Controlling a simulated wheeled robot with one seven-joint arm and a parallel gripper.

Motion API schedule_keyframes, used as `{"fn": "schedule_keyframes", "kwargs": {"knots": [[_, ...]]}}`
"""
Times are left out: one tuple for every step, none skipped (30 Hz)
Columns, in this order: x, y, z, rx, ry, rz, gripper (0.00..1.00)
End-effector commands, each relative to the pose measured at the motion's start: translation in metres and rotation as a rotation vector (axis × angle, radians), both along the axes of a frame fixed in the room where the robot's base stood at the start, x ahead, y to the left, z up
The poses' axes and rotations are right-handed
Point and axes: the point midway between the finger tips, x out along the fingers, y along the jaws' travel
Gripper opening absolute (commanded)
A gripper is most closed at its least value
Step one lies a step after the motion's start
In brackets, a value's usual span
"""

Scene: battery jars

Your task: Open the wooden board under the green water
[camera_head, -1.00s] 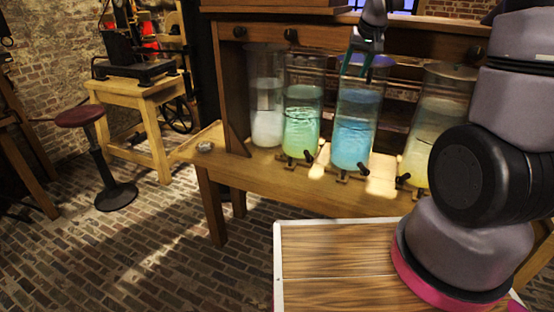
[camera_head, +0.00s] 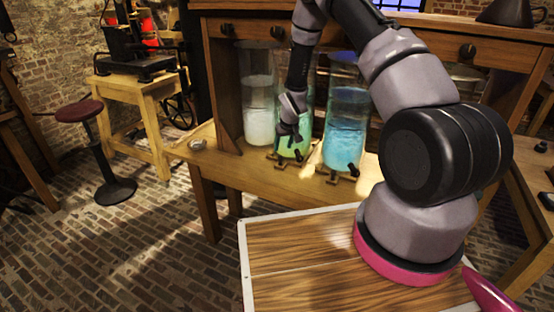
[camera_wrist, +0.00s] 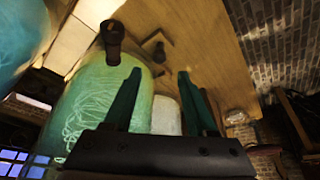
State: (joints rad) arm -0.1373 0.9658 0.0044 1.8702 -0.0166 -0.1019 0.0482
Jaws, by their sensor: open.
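The green water stands in a tall glass jar (camera_head: 307,100) between a whitish jar and a blue jar; the arm covers much of it. A small wooden piece (camera_head: 281,164) and a dark tap (camera_head: 299,155) show at its foot. My gripper (camera_head: 290,133) is in front of the green jar, pointing down, above the tap. In the wrist view my gripper (camera_wrist: 157,75) has its teal fingers apart with nothing held. The green jar (camera_wrist: 88,110) lies behind the left finger, and the dark tap (camera_wrist: 112,38) is just beyond that fingertip. I cannot tell whether anything touches.
The whitish jar (camera_head: 257,105) is close on the left and the blue jar (camera_head: 346,125) close on the right. The wooden table (camera_head: 235,172) has free room along its front left. A shelf with drawers (camera_head: 350,32) stands above and behind.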

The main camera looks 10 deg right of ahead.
Motion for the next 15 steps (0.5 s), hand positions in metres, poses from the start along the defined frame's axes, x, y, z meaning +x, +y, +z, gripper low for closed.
{"fn": "schedule_keyframes", "kwargs": {"knots": [[0.002,0.000,-0.008,0.000,0.002,0.000,0.57],[0.004,0.001,-0.012,0.000,0.002,0.000,0.57],[0.006,0.001,-0.020,0.000,0.003,-0.001,0.57],[0.009,0.001,-0.025,0.000,0.003,-0.001,0.57],[0.011,0.002,-0.030,0.000,0.003,-0.001,0.57],[0.014,0.002,-0.038,0.000,0.003,-0.001,0.57],[0.016,0.002,-0.043,0.000,0.003,-0.001,0.57],[0.018,0.003,-0.049,0.000,0.003,-0.001,0.57],[0.021,0.003,-0.055,0.000,0.003,-0.001,0.57],[0.023,0.003,-0.060,0.000,0.003,-0.001,0.57],[0.025,0.004,-0.064,0.000,0.002,-0.001,0.57],[0.027,0.004,-0.070,0.000,0.003,-0.001,0.57],[0.029,0.004,-0.074,0.000,0.002,-0.001,0.57],[0.031,0.005,-0.077,0.000,0.002,-0.001,0.57],[0.032,0.005,-0.081,0.000,0.002,-0.001,0.57]]}}
